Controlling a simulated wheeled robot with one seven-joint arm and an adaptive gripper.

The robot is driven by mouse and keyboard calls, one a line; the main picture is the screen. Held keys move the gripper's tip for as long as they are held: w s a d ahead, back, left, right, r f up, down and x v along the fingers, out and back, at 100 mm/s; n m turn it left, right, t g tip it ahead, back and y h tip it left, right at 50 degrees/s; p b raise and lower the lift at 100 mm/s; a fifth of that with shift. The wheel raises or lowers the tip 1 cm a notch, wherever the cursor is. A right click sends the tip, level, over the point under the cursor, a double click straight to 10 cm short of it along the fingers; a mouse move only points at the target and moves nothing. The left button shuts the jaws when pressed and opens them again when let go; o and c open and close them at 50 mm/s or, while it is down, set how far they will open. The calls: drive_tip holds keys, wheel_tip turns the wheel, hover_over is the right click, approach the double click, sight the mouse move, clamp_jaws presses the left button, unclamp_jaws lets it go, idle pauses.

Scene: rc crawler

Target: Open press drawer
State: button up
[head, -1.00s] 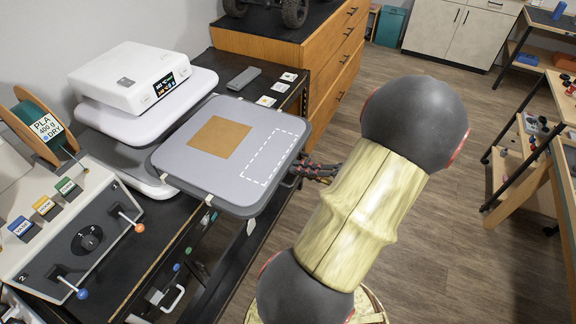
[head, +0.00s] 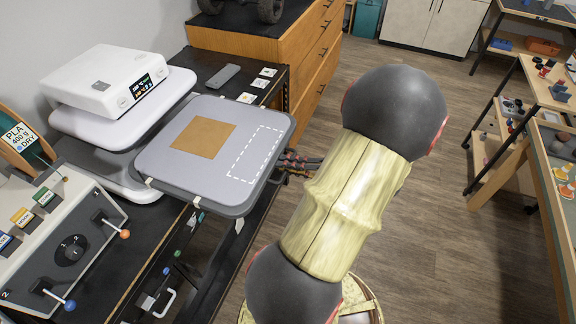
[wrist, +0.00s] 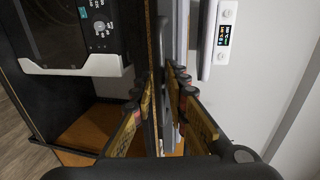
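The press has a white top unit (head: 108,80) with a small screen. Its grey drawer plate (head: 165,160) sits out to the right of the upper platen, with a brown square (head: 203,137) and a dashed white outline on top. My gripper (head: 290,165) is at the plate's right edge, beside the dark handle area, partly hidden by the plate. In the wrist view my gripper's fingers (wrist: 161,105) stand apart, either side of the drawer's thin upright-looking edge (wrist: 168,60). I cannot tell whether they touch it.
A black workbench (head: 120,245) carries the press and a lever control box (head: 70,240). A wooden drawer cabinet (head: 290,60) stands behind. A wooden shelf unit (head: 510,145) is at the right.

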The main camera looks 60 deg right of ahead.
drive_tip(key=a+v, duration=0.1)
drive_tip(key=v, duration=1.1)
drive_tip(key=shift+d, duration=0.4)
